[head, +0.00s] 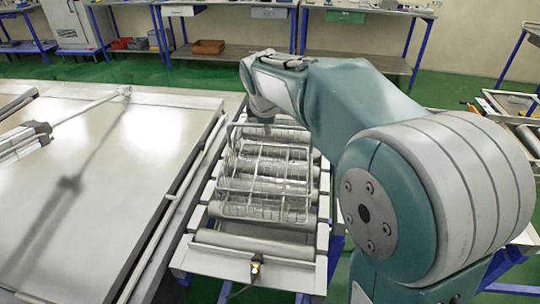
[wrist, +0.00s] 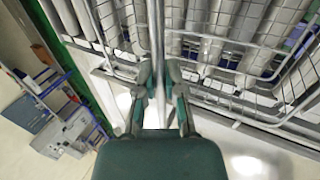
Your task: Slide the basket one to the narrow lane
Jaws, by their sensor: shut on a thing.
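A wire basket (head: 262,183) sits on the roller lane (head: 262,243) in the middle of the head view. Its long mesh walls and rollers beneath also show in the wrist view, where the basket mesh (wrist: 240,42) fills the upper right. My gripper (wrist: 160,75) is shut on a thin bright rim bar running between its fingers in the wrist view. In the head view my arm reaches over the basket's far end, and the fingertips are mostly hidden there. Whether the mesh at the upper left of the wrist view belongs to the same basket is unclear.
A large flat metal lid (head: 70,180) lies left of the lane, with a pneumatic cylinder (head: 25,142) on it. A small lit sensor (head: 256,268) stands at the lane's near end. The nearest roller is bare. Workbenches stand behind.

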